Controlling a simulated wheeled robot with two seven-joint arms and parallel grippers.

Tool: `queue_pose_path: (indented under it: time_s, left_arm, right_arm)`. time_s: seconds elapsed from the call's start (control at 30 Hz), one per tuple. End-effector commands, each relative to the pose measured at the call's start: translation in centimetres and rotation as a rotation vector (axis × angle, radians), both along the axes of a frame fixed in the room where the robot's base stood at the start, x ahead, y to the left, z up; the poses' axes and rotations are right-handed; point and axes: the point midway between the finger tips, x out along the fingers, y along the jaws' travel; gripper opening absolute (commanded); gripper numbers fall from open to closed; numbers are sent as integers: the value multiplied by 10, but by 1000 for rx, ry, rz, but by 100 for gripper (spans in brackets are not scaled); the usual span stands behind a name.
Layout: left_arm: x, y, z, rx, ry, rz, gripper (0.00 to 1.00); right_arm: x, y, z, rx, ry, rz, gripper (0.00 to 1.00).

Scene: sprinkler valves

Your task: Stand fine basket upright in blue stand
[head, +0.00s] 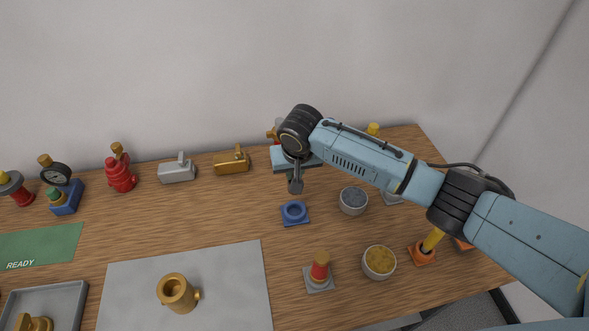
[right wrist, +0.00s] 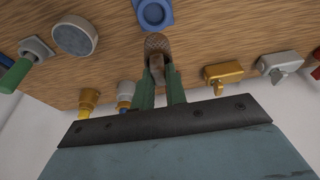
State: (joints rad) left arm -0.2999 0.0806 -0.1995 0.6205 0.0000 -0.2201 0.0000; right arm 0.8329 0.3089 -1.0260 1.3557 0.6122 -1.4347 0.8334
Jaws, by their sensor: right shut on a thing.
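The blue stand (head: 294,212) is a square block with a round hole, flat on the wooden table right of centre. It also shows at the top of the right wrist view (right wrist: 153,12). My right gripper (right wrist: 160,72) is shut on a brownish mesh piece, which looks like the fine basket (right wrist: 157,43). In the head view, my right gripper (head: 295,172) hangs above and just behind the blue stand. The basket is apart from the stand. Its exact tilt is hard to tell. My left gripper is not in view.
A grey-filled round dish (head: 353,201) stands right of the stand, and a yellow-filled one (head: 379,262) nearer the front. A red-and-gold sprinkler (head: 319,270) stands in front. A gold valve block (head: 231,162) is behind left. Bare table lies left of the stand.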

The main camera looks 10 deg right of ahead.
Motion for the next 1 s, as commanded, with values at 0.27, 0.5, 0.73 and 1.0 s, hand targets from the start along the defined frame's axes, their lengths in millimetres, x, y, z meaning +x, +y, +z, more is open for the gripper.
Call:
queue_pose_path:
  time_s: [0.27,0.5,0.73,1.0]
  left_arm:
    - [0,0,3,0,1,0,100]
    - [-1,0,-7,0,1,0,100]
    - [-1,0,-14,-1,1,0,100]
    - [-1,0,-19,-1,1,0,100]
  right_arm:
    - [-1,0,-15,1,2,-1,0]
    - [-1,1,-39,1,1,-1,0]
    - [-1,0,-60,1,0,-1,0]
    - [-1,1,-75,1,0,0,0]
